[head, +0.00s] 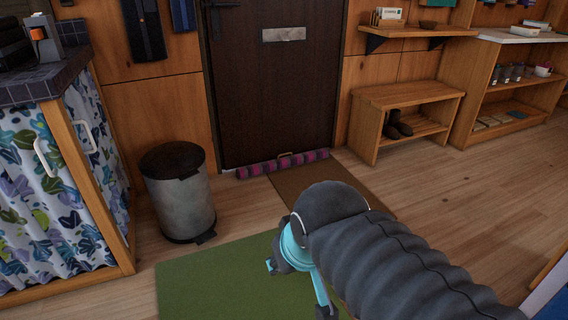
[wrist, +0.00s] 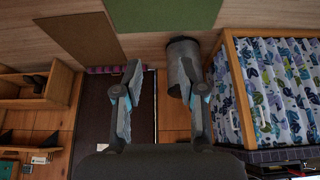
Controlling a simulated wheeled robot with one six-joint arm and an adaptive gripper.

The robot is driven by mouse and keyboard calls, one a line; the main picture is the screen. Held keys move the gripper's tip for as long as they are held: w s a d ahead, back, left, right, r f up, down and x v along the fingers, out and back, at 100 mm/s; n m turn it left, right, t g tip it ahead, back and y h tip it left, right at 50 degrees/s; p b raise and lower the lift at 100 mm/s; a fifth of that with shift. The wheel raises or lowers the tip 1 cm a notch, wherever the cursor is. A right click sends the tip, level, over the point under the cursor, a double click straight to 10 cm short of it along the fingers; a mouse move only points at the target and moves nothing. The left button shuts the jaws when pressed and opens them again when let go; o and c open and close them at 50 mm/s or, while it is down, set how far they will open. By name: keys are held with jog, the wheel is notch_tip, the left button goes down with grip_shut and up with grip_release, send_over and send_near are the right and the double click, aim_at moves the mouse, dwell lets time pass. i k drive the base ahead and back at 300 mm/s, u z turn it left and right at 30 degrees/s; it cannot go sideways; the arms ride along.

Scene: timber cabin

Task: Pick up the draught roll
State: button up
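The draught roll (head: 262,167) is a long pink and dark purple checked roll with a small tan handle (head: 284,155) on top. It lies on the floor along the foot of the dark door (head: 270,90). In the wrist view, which is upside down, part of the roll (wrist: 100,70) shows left of my fingers; a finger may cover some of it. My gripper (wrist: 162,62) is open with nothing between its fingers, well short of the roll. In the head view my arm hides most of the gripper, and only teal parts show.
A brown mat (head: 310,180) lies in front of the roll, and a green mat (head: 215,280) lies nearer. A grey bin (head: 180,205) stands left of the door. A bench (head: 405,98) with boots (head: 397,124) stands right. A curtained counter (head: 60,190) is at left.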

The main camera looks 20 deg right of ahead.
aim_at(247, 172)
jog(key=k, duration=1.65)
jog(key=z, duration=1.25)
jog(key=i, duration=5.1)
jog(key=u, duration=2.9)
jog(key=i, duration=0.8)
